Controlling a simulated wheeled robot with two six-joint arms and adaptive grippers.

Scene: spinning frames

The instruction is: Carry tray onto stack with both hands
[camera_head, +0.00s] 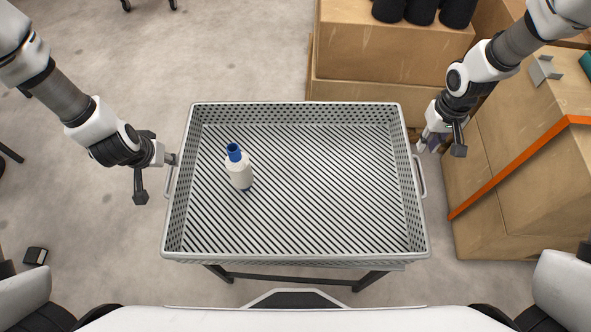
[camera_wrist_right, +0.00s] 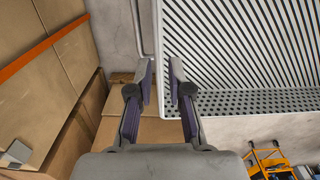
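The tray (camera_head: 300,254) is a large light-grey perforated basket with slatted floor and a handle on each short side. It rests on a dark-legged stand in the middle of the head view. My left gripper (camera_head: 168,158) is at the upper end of the left handle (camera_head: 169,182); whether its fingers are open or touch the handle is unclear. My right gripper (camera_head: 430,142) is beyond the right handle (camera_head: 421,176), apart from it. The right wrist view shows its fingers (camera_wrist_right: 162,72) open and empty beside the tray wall (camera_wrist_right: 240,103).
A white bottle (camera_head: 239,172) with a blue cap stands in the tray's left part. Cardboard boxes (camera_head: 395,45) are stacked at the back, and more boxes (camera_head: 515,200) with an orange edge strip stand at the right. The floor (camera_head: 90,235) at the left is mostly clear.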

